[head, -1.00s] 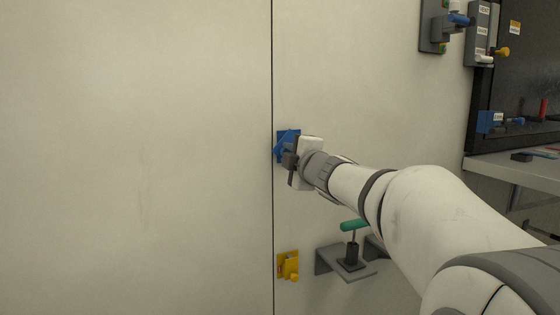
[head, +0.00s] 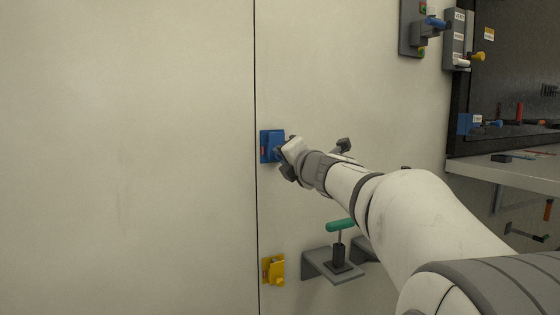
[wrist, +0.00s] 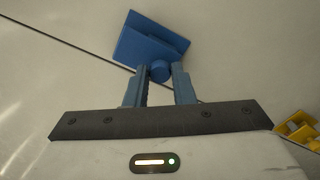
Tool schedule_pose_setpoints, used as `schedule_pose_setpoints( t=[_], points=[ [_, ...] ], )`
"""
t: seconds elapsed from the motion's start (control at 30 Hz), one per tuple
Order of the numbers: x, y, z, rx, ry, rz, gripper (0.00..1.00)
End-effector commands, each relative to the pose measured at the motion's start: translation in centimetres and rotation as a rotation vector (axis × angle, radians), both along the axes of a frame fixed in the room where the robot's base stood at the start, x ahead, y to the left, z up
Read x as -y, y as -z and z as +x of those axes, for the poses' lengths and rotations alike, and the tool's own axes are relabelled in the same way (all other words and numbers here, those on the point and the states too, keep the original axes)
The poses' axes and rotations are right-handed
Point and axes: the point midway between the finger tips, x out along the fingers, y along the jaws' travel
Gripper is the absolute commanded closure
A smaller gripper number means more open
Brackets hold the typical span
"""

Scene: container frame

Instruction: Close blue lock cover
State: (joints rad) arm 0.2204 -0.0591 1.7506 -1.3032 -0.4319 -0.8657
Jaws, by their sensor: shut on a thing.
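The blue lock cover (head: 270,141) is on the pale wall panel, just right of a vertical seam. In the head view its square plate looks upright, with a small red mark on the left side. My gripper (head: 282,156) is at its right side and hides part of it. In the wrist view the blue lock cover (wrist: 150,42) shows a flat plate and a round knob. My gripper (wrist: 161,75) is shut on that knob, one finger on each side.
A yellow lock (head: 273,270) is lower on the same panel. A grey bracket with a teal-handled lever (head: 340,226) is to its right. Grey switch boxes (head: 413,30) are upper right, and a shelf (head: 500,168) juts out at the right. The panel left of the seam is bare.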

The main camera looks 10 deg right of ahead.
Motion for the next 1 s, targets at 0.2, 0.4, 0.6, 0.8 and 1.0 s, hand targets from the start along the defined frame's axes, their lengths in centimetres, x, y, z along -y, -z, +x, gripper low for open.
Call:
schedule_pose_setpoints(
  t=[0.2,0.4,0.6,0.8,1.0],
  points=[
    [0.17,0.18,0.05,0.003,0.001,-0.030,1.00],
    [0.18,0.16,0.06,0.003,0.001,-0.033,1.00],
    [0.18,0.18,0.06,0.003,0.001,-0.032,0.75],
    [0.15,0.10,0.05,0.004,0.000,-0.031,0.59],
    [0.12,0.05,0.03,0.005,0.000,-0.031,0.56]
  ],
)
